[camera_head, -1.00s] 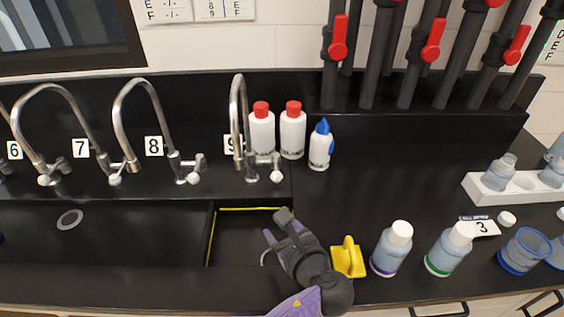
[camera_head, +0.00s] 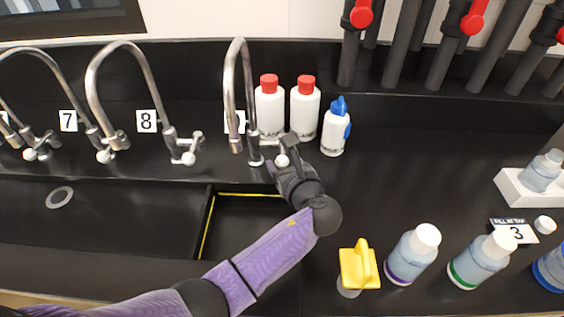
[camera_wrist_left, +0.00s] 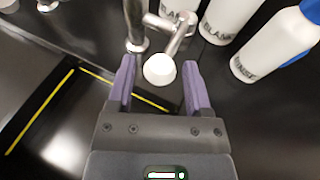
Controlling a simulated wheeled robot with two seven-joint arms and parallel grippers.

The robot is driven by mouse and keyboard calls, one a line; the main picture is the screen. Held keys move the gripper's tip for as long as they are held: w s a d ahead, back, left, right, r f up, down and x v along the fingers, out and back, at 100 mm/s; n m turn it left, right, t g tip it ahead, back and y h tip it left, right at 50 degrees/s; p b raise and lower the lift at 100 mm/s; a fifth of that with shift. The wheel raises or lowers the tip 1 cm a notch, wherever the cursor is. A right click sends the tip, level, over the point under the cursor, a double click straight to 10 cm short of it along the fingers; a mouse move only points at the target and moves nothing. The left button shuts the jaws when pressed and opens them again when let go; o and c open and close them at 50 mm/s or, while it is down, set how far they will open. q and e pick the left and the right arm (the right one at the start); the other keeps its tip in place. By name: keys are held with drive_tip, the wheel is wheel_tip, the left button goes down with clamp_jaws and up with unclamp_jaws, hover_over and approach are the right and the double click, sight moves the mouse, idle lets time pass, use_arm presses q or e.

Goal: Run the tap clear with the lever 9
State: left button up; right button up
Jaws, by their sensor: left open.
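Tap 9 (camera_head: 229,75) is a tall curved metal faucet behind the right end of the sink; its number label is mostly hidden behind the spout. Its lever (camera_head: 281,147) has a white round knob, which also shows in the left wrist view (camera_wrist_left: 160,69). My left gripper (camera_head: 283,151) is open at the lever. In the left wrist view its two purple fingers (camera_wrist_left: 160,88) stand apart on either side of the knob, which sits at or just beyond the fingertips; contact cannot be told. My right gripper is not in view.
Two white bottles with red caps (camera_head: 269,108) (camera_head: 305,107) and a blue-topped white bottle (camera_head: 334,132) stand just right of the tap. A yellow-handled object (camera_head: 359,266) and capped bottles (camera_head: 412,253) stand at the front. Tap 8 (camera_head: 144,75) is to the left.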

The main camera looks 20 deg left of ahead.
use_arm(q)
drive_tip(key=shift+w+a+f, duration=0.1)
drive_tip(key=shift+w+a, duration=0.1)
drive_tip(key=shift+w, duration=0.05)
drive_tip(key=w+d+b, duration=0.2)
drive_tip(key=d, duration=0.1)
drive_tip(key=shift+w+f+b, duration=0.15)
drive_tip(key=shift+w+b, duration=0.05)
drive_tip(key=shift+b, duration=0.15)
drive_tip(key=shift+w+d+b, duration=0.9)
drive_tip(key=shift+d+b, duration=0.15)
drive_tip(key=shift+b, duration=0.1)
idle(2.5)
